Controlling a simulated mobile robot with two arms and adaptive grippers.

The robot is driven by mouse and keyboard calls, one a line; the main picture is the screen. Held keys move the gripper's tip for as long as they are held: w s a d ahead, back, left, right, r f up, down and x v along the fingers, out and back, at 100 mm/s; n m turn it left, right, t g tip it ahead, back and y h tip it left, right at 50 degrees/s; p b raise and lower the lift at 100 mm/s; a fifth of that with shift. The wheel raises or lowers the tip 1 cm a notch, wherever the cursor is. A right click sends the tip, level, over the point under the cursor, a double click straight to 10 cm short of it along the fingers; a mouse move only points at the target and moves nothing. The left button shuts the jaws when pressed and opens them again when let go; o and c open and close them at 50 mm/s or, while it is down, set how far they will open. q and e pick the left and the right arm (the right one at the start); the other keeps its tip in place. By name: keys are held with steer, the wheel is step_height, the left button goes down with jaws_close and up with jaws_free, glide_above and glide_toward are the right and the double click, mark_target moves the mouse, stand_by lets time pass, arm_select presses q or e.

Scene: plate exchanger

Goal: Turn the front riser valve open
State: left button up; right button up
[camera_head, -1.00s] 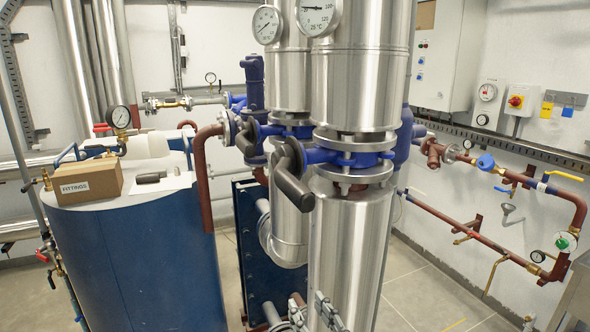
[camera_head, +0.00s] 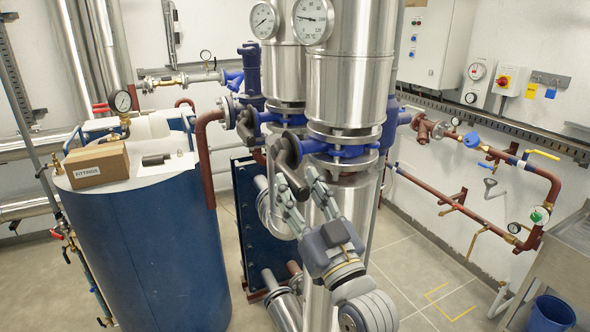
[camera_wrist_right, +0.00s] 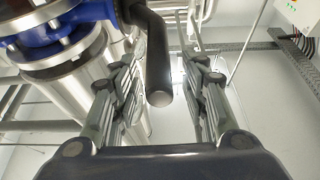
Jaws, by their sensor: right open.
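The front riser valve has a blue body (camera_head: 345,152) clamped between flanges on the front silver riser. Its dark grey lever handle (camera_head: 284,165) sticks out towards me and slopes down. My right gripper (camera_head: 299,188) reaches up from below in the head view, its fingers at the lever's lower end. In the right wrist view, the lever (camera_wrist_right: 158,62) hangs between the two spread fingers (camera_wrist_right: 160,55), with a visible gap to the right finger. The right gripper is open. My left gripper is not in view.
A similar blue valve (camera_head: 275,117) sits on the rear riser, close behind. A blue tank (camera_head: 145,255) with a cardboard box (camera_head: 97,165) on it stands left. Red-brown pipes (camera_head: 455,200) run along the right wall. A blue bucket (camera_head: 550,314) stands at the lower right.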

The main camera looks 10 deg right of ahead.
mark_target(288, 167)
steer(key=shift+w+a+r, duration=0.15)
steer(key=shift+w+r, duration=0.2)
steer(key=shift+w, duration=0.2)
steer(key=shift+w+a, duration=0.1)
steer(key=shift+w, duration=0.35)
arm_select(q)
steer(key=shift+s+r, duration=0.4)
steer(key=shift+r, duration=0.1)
arm_select(e)
jaws_close()
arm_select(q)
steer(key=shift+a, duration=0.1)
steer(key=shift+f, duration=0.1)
